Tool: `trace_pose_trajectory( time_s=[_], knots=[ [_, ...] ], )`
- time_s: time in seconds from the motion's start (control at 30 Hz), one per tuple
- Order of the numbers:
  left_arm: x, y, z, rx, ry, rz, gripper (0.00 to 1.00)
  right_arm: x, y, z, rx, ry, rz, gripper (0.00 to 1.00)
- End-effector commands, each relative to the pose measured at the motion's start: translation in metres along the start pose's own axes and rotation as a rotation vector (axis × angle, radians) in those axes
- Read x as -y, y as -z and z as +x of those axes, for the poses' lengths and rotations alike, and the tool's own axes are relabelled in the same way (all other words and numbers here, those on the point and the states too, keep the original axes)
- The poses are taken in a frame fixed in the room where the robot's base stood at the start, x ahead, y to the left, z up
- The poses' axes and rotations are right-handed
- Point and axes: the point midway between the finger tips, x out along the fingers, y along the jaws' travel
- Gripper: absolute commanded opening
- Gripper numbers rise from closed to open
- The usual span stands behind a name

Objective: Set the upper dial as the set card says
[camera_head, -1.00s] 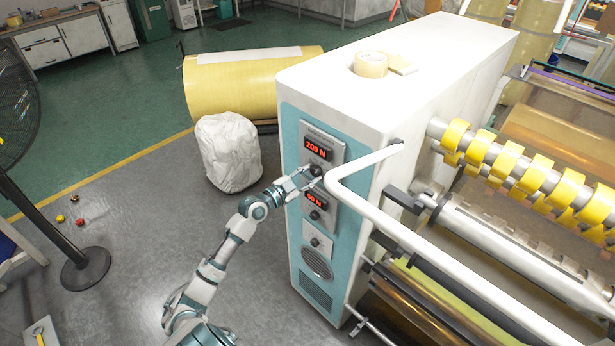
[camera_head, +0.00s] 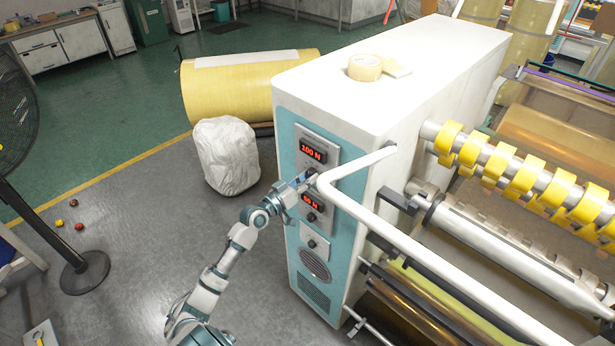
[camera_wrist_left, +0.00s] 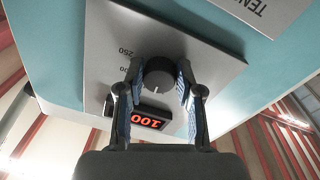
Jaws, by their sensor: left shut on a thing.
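The upper dial is a dark round knob (camera_wrist_left: 159,76) with a pale pointer mark, on a grey plate of the machine's teal front. My left gripper (camera_head: 306,178) is shut on it. In the left wrist view its two fingers (camera_wrist_left: 157,92) sit on either side of the knob. The upper display (camera_head: 313,150) glows red and reads 100 N; it also shows in the left wrist view (camera_wrist_left: 148,122), turned over. The scale figure 250 is visible beside the knob; others are partly covered. I see no set card that I can identify. My right gripper is out of view.
Below are a lower red display (camera_head: 311,201), partly covered, and its lower dial (camera_head: 311,217). A white bent rail (camera_head: 350,175) runs close to the right of the gripper. A wrapped white bundle (camera_head: 226,155) stands on the floor to the left.

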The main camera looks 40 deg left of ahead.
Motion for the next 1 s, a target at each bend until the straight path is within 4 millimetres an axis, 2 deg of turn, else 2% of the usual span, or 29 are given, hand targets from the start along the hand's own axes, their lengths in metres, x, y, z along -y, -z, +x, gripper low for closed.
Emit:
trace_pose_trajectory(
  time_s=[0.03,0.4,1.0],
  knots=[
    [0.0,0.011,0.0,-0.022,0.003,-0.031,0.01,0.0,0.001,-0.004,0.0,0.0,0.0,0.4],
    [0.0,0.009,0.0,-0.032,0.013,-0.211,0.01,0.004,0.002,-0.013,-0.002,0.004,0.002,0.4],
    [0.001,0.008,0.0,-0.033,0.016,-0.249,0.01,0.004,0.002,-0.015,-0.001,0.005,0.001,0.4]
  ],
)
